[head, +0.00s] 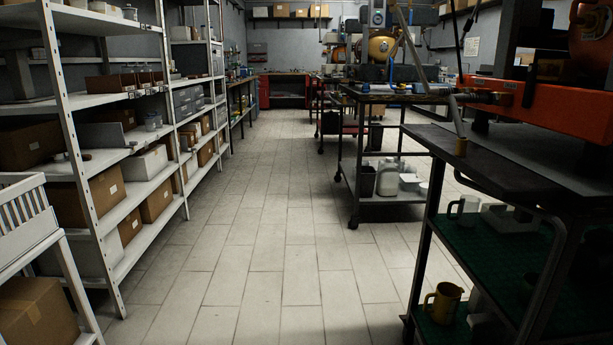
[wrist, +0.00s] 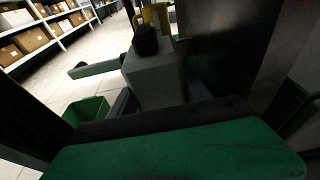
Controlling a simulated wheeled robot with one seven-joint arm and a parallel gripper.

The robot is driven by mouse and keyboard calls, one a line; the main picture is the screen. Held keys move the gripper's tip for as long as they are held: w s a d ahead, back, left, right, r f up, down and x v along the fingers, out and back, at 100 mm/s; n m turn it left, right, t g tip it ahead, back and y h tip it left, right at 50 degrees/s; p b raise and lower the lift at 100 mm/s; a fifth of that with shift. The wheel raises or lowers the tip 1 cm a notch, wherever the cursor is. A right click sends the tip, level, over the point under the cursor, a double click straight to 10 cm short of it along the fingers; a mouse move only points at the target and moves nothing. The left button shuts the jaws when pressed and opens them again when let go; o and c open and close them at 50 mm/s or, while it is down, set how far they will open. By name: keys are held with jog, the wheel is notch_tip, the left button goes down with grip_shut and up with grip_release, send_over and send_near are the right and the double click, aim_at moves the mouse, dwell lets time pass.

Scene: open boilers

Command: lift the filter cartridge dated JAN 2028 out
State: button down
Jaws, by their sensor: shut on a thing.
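In the wrist view a plain grey block (wrist: 152,82) with a black top piece (wrist: 146,40) stands between the dark fingers of my gripper (wrist: 160,100), which is shut on it. I see no date or label on it, so I cannot tell whether it is the JAN 2028 cartridge. A wide green surface (wrist: 180,155) with a dark edge fills the bottom of the wrist view. My gripper does not show in the head view, and no cartridge can be made out there.
A dark cart (head: 480,165) with green-matted shelves stands at the right, holding a yellow mug (head: 443,302) and a grey mug (head: 463,207). White shelving (head: 130,150) with boxes lines the left. The tiled floor (head: 265,230) between is clear. A green bin (wrist: 88,110) shows in the wrist view.

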jog(key=shift+r+p, duration=0.4)
jog(key=shift+r, duration=0.35)
jog(key=shift+r, duration=0.3)
